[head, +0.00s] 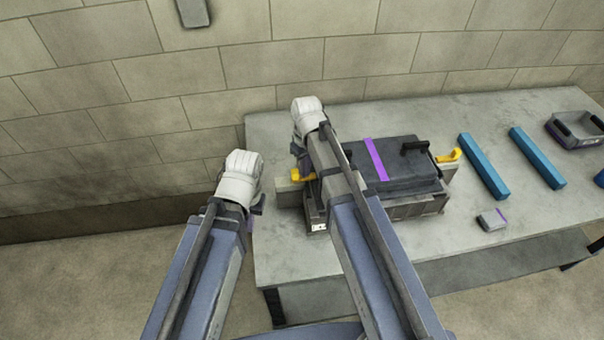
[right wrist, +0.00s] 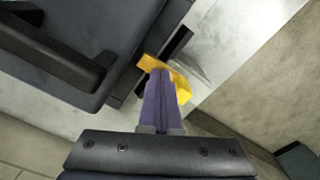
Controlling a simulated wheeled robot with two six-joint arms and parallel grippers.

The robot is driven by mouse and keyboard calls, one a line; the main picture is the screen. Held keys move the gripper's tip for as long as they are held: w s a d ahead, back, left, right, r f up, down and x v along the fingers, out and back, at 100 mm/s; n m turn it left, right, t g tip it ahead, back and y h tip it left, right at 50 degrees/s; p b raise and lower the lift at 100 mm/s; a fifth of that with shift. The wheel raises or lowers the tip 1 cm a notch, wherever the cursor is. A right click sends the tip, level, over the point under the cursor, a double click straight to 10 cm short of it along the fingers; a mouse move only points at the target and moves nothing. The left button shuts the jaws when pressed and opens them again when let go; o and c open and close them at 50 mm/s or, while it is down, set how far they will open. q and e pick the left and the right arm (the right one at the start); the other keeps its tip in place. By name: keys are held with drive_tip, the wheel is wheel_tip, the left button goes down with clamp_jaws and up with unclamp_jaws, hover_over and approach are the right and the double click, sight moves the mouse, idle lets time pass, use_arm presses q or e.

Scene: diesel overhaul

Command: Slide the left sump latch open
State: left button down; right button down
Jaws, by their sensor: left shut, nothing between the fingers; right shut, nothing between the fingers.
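The sump is a dark grey block with a purple stripe (head: 377,160) on the table, partly hidden by my right arm. The left latch is a yellow piece (head: 304,177) at its left side; it also shows in the right wrist view (right wrist: 182,86). My right gripper (head: 299,166) is shut and empty at this latch. In the right wrist view its purple fingers (right wrist: 162,90) lie against or just over the yellow piece; contact is not certain. My left gripper (head: 259,204) is shut and empty, off the table's left edge.
A second yellow latch (head: 449,156) is on the right side of the block. Two blue bars (head: 484,167) (head: 537,158), a small grey box (head: 491,220) and a grey tray (head: 559,135) are to the right. The table (head: 280,258) is bare in front.

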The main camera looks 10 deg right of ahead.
sight(293, 171)
drive_tip(key=shift+a, duration=0.3)
drive_tip(key=shift+a, duration=2)
drive_tip(key=shift+d, duration=0.45)
drive_tip(key=shift+r, duration=0.1)
